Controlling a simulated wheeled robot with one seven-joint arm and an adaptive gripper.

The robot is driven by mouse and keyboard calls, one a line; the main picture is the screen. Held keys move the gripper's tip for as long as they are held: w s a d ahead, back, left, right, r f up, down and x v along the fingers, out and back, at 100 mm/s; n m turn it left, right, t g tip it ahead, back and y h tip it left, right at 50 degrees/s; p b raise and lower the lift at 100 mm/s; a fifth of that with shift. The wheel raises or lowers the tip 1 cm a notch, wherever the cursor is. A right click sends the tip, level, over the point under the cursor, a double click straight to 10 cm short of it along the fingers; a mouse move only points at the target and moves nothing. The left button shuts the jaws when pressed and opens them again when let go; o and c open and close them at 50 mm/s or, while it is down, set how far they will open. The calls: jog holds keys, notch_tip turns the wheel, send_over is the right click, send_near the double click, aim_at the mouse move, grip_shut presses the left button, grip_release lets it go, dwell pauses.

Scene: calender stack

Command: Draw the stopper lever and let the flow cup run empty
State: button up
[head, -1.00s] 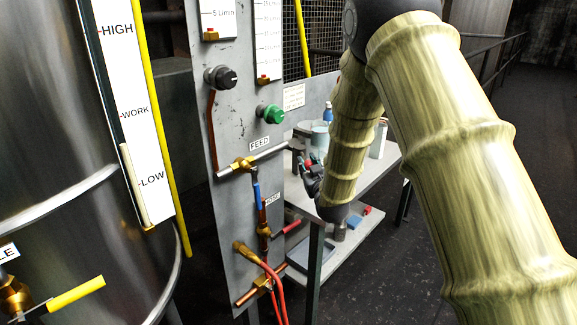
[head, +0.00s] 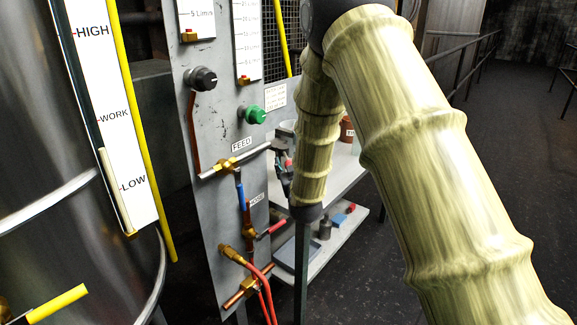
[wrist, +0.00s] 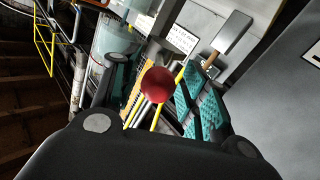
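In the wrist view, a round red knob (wrist: 157,84) shows between the two dark fingers of my gripper (wrist: 165,78). The fingers stand apart, and I see no contact with the knob. Thin pale and yellow rods run near the knob; I cannot tell which one carries it, or whether it is the stopper lever's. A pale glass-like vessel (wrist: 108,40) stands beyond the left finger; I cannot tell whether it is the flow cup. In the head view, my gripper (head: 283,165) is small beside the bench, partly hidden by my arm.
A grey bench (head: 340,172) with a lower shelf stands behind my arm, with a brown jar (head: 347,131) on top. The upright panel (head: 215,130) with valves and pipes is close on the left. A metal tank (head: 40,180) stands farther left. Open floor lies right.

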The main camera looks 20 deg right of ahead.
dwell(0.3)
jog(key=s+a, duration=0.1)
jog(key=s, duration=1.1)
jog(key=shift+a, duration=0.25)
dwell(4.6)
jog(key=shift+c, duration=1.4)
jog(key=shift+w+r+p, duration=0.15)
jog(key=shift+p, duration=0.25)
jog(key=shift+c, duration=0.5)
jog(key=p, duration=1.5)
send_near(287, 159)
jog(key=shift+w+d+f+p, duration=0.1)
jog(key=shift+w+d+p, duration=0.25)
jog(key=shift+w, duration=1.45)
jog(key=shift+w+d+f+p, duration=0.15)
jog(key=shift+w+p, duration=0.25)
jog(key=shift+w, duration=1.45)
jog(key=shift+w+d+f+p, duration=0.1)
jog(key=shift+w+d+p, duration=0.25)
jog(key=shift+w, duration=1.45)
